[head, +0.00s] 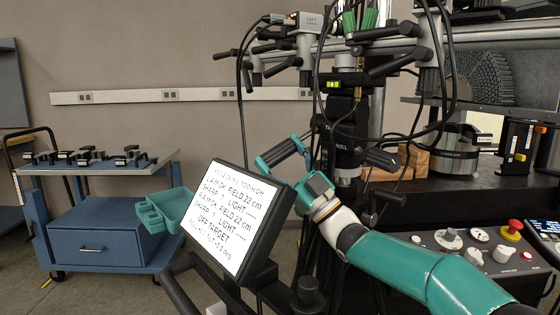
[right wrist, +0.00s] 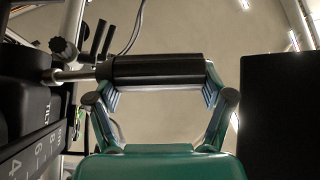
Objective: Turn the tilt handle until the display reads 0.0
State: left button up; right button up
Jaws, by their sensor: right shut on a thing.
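The tilt handle is a black cylinder on a metal shaft; in the right wrist view the handle (right wrist: 155,70) lies across between my fingers. The shaft comes from a black block marked TILT (right wrist: 45,120). My right gripper (right wrist: 158,90) is shut on the handle, one finger near each end. In the head view my right gripper (head: 281,153) is at the left of the black tilt and roll head (head: 343,135). The display (head: 230,215) is a tilted white screen with lines such as FIELD 22 cm and OFF TARGET; its bottom line is too small to read surely. My left gripper is out of view.
A second black handle (head: 382,158) sticks out right of the head. A control panel with a red button (head: 512,228) is at right. A blue cart (head: 100,225) stands at left.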

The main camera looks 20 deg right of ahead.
aim_at(279, 148)
jog(key=shift+a+f+g, duration=0.1)
jog(key=shift+f+g, duration=0.1)
jog(key=shift+g, duration=0.1)
jog(key=o, duration=1.1)
jog(key=shift+r, duration=0.1)
jog(key=shift+c, duration=0.2)
jog(key=shift+r, duration=0.2)
notch_tip(279, 148, up, 10)
jog(key=shift+f, duration=0.2)
